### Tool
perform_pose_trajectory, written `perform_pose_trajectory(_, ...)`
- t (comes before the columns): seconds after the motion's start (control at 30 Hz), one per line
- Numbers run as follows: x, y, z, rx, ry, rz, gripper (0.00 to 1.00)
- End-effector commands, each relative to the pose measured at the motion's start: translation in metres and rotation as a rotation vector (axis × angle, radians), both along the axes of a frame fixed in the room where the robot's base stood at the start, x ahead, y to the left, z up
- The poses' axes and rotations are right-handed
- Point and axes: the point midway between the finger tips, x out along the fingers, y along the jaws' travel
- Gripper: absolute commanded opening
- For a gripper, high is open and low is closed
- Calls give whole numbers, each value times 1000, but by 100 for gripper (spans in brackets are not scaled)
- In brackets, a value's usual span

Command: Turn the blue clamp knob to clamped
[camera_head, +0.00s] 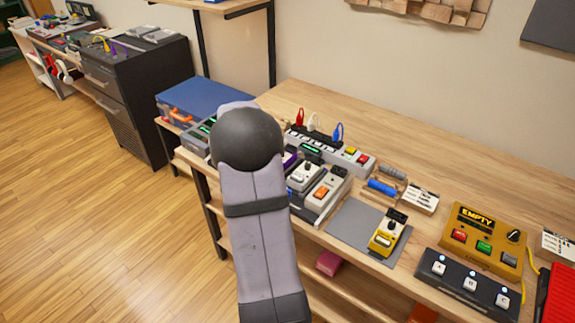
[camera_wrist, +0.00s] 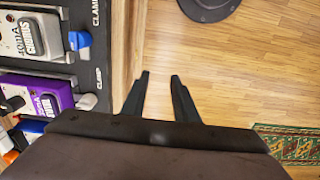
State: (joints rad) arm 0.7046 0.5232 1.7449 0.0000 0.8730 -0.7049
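The blue clamp knob (camera_wrist: 80,40) sits near the right edge of a black pedalboard (camera_wrist: 88,65) in the wrist view. White lettering runs along the board edge above and below it, partly readable as "CLAM" and "CLAMP". I cannot tell the knob's exact setting. My gripper (camera_wrist: 160,92) shows two dark fingers spread apart with nothing between them. It points over the wooden floor, to the right of and lower in the picture than the knob, apart from it. In the head view my arm covers the gripper, and I cannot make out the knob.
A white pedal (camera_wrist: 32,35) and a purple pedal (camera_wrist: 38,95) stand on the board left of the knob. The table's wooden edge (camera_wrist: 128,45) lies just right of it. A yellow pedal (camera_head: 387,236) and a grey mat (camera_head: 350,225) are farther right on the table.

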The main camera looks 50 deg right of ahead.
Motion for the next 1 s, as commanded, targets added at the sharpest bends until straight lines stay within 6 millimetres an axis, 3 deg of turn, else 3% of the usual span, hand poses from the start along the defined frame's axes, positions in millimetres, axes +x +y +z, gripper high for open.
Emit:
perform_pose_trajectory(0.03,-5,-18,26,1,2,-8,27)
perform_pose_trajectory(0.1,-10,-39,40,1,2,-7,27)
perform_pose_trajectory(0.4,-37,-105,77,2,2,-4,27)
perform_pose_trajectory(0.57,-44,-119,81,2,1,-1,27)
perform_pose_trajectory(0.77,-46,-122,80,1,1,1,27)
perform_pose_trajectory(1.0,-46,-121,65,4,3,1,27)
